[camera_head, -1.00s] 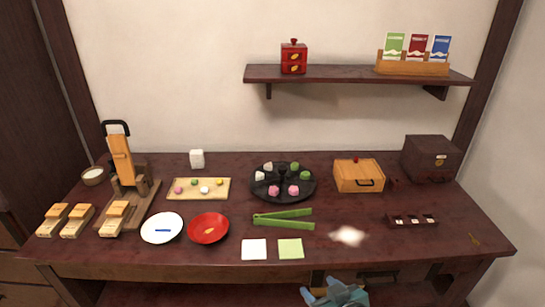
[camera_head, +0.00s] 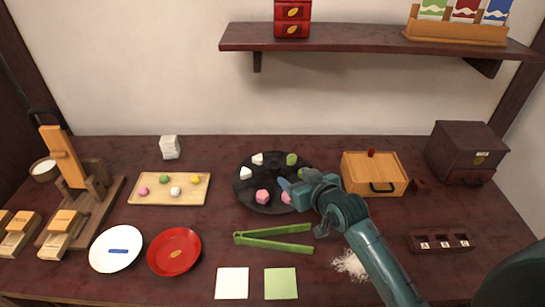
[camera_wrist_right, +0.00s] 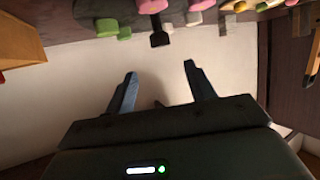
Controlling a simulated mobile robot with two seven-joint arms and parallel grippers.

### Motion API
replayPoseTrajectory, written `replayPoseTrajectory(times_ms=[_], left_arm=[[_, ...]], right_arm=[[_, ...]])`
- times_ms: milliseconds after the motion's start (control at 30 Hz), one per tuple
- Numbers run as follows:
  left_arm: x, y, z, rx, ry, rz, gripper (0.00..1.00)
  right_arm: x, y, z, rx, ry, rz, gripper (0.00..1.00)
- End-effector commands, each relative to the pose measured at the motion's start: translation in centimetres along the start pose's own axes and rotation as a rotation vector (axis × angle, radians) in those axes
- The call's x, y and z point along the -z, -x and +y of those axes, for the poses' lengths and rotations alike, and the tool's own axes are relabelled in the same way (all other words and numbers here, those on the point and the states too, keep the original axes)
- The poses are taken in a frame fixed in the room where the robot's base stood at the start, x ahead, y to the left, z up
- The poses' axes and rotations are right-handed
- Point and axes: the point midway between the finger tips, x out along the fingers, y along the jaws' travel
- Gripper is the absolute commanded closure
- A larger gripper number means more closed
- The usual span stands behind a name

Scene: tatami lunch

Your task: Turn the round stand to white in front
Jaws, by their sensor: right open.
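The round stand (camera_head: 244,192) is black and sits in the middle of the table. White sweets (camera_head: 257,159) are on its back and left side, a green sweet (camera_head: 292,159) is at the back right, and pink sweets (camera_head: 262,197) are in front. My right gripper (camera_head: 288,188) is over the stand's right front edge and hides part of it. The wrist view shows its two fingers (camera_wrist_right: 160,78) apart with nothing between them. I cannot tell whether it touches the stand. My left gripper is out of view.
Green tongs (camera_head: 272,243) lie in front of the stand. A wooden tray (camera_head: 150,196) is to its left, and a wooden box (camera_head: 374,175) is to its right. A red plate (camera_head: 174,266) and a white plate (camera_head: 100,262) are at front left. A shelf (camera_head: 350,40) hangs behind.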

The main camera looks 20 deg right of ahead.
Motion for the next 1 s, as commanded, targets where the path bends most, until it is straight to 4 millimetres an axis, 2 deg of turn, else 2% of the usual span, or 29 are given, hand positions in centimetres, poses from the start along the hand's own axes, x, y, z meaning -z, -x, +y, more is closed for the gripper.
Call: replayPoseTrajectory(times_ms=[167, 600, 800, 1000], left_arm=[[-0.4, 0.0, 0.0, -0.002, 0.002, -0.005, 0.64], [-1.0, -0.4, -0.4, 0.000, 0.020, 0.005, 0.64], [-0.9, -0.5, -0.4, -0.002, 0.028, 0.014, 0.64], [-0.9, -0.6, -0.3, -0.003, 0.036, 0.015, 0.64]], right_arm=[[0.0, -1.9, 0.0, 0.000, -0.001, 0.000, 0.46], [0.0, -10.3, 0.0, 0.001, -0.002, 0.001, 0.46], [0.0, -12.4, -0.1, 0.001, -0.001, 0.001, 0.46], [0.0, -13.0, -0.1, 0.001, 0.000, 0.000, 0.46]])
